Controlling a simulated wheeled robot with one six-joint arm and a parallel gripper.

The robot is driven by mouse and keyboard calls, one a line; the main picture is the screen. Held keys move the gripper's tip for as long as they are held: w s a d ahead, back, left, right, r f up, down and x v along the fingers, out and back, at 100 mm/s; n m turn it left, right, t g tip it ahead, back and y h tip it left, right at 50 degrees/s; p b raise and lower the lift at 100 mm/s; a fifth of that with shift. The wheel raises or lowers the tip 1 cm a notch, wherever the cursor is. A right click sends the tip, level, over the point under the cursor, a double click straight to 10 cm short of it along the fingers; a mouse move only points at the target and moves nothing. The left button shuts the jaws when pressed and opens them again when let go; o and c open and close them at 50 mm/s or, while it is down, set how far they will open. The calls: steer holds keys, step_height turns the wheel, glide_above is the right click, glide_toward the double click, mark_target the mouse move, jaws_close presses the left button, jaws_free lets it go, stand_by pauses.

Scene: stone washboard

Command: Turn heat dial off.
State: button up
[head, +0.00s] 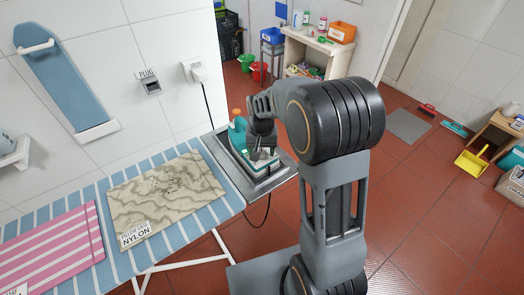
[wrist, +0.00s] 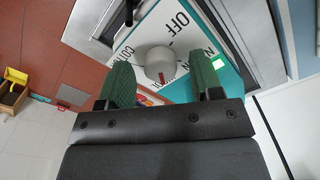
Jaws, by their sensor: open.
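The heat dial (wrist: 160,64) is a round pale knob on a white and teal panel. Its red mark sits on the lower side in the wrist view, away from the printed OFF (wrist: 178,24) at the upper right. Other lettering around it is partly hidden. My gripper (wrist: 160,60) is open, with one green-padded finger on each side of the dial. Gaps show between the pads and the dial; I cannot tell the depth. In the head view the teal and white iron (head: 239,137) rests on a metal plate, and my gripper (head: 262,145) partly covers it.
The metal plate (head: 283,171) is at the end of the striped ironing board (head: 232,194). A cloth labelled nylon (head: 165,190) lies beside the iron. A cord (head: 206,105) hangs from the white wall plug (head: 197,73). A shelf stands behind; the floor at right is mostly open.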

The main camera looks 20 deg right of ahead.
steer(key=shift+f, duration=0.4)
steer(key=c, duration=0.9)
